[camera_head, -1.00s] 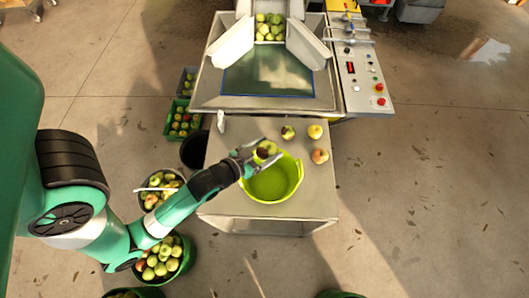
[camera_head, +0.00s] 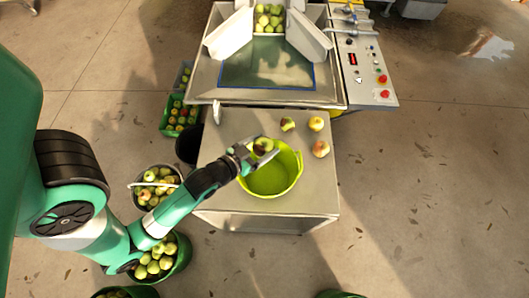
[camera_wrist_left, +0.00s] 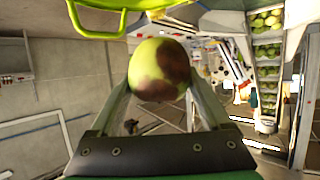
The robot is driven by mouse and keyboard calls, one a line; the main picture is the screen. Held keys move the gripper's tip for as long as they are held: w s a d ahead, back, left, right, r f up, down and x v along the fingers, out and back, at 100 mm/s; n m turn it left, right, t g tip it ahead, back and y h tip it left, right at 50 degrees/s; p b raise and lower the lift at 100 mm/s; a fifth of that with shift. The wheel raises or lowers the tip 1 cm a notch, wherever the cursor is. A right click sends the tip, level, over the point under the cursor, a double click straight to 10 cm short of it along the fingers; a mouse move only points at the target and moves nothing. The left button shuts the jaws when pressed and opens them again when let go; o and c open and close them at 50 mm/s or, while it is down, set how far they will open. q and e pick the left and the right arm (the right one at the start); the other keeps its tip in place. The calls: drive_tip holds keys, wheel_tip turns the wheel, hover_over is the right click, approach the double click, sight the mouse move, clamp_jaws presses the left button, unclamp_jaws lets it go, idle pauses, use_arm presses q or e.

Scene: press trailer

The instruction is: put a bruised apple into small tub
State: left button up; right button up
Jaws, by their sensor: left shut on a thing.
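A green apple with brown bruises (camera_wrist_left: 160,70) is held between the two fingers of my left gripper (camera_head: 262,153). In the head view this apple (camera_head: 263,145) is over the back left part of the small yellow-green tub (camera_head: 270,184). The tub stands on the metal table and its visible inside looks empty. In the left wrist view the tub's rim and handle (camera_wrist_left: 98,33) show at the top, apart from the apple. My right gripper is not in view.
The metal table (camera_head: 318,190) has bare room right of the tub. Behind it is a press machine with a tray (camera_head: 267,68) and a control panel (camera_head: 362,70). Buckets of apples (camera_head: 157,185) and a green crate (camera_head: 181,117) stand on the floor to the left.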

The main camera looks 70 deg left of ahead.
use_arm(q)
drive_tip(key=shift+r, duration=0.1)
drive_tip(key=o, duration=1.3)
drive_tip(key=p+v, duration=0.1)
drive_tip(key=v, duration=1)
drive_tip(key=shift+s+d, duration=0.15)
drive_tip(key=shift+s, duration=0.1)
drive_tip(key=shift+w, duration=0.1)
